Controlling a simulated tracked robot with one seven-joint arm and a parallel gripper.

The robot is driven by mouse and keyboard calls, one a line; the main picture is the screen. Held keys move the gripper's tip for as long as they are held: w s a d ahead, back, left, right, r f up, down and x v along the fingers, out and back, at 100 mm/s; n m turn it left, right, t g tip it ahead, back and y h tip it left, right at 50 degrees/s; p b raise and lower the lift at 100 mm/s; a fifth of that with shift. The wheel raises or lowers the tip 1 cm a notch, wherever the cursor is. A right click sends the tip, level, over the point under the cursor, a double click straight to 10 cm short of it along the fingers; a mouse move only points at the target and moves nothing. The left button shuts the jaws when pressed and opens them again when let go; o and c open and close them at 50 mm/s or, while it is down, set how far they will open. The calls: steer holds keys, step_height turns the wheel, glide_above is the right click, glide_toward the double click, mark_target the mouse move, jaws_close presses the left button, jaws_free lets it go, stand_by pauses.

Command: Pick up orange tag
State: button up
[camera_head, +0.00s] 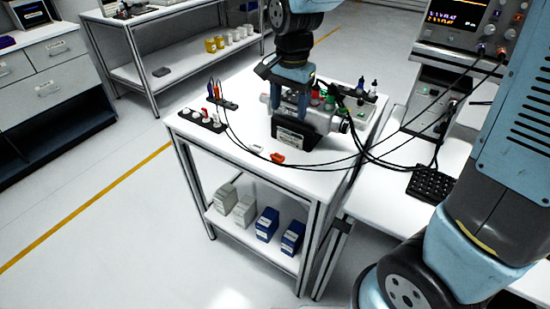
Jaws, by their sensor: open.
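The orange tag (277,158) is a small flat piece lying on the white table top (230,150), near its front edge. My gripper (286,84) points down over the far part of the table, behind the tag and a little to its right. It is open, and its fingers are close to a grey cylindrical motor-like device (320,119). I cannot tell whether they touch it.
A small white piece (256,148) lies just left of the tag. A dark holder with white and red knobs (204,120) stands at the left. Black cables (330,164) loop across the table near the tag. A side bench with a keypad (431,185) stands right.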

mark_target(278, 156)
steer(key=shift+m, duration=0.3)
steer(key=f, duration=0.5)
steer(key=a+f, duration=0.1)
steer(key=f, duration=0.4)
steer(key=a+f, duration=0.1)
steer(key=f, duration=0.5)
steer(key=shift+a, duration=0.25)
steer(key=c, duration=1.1)
steer(key=shift+r, duration=0.15)
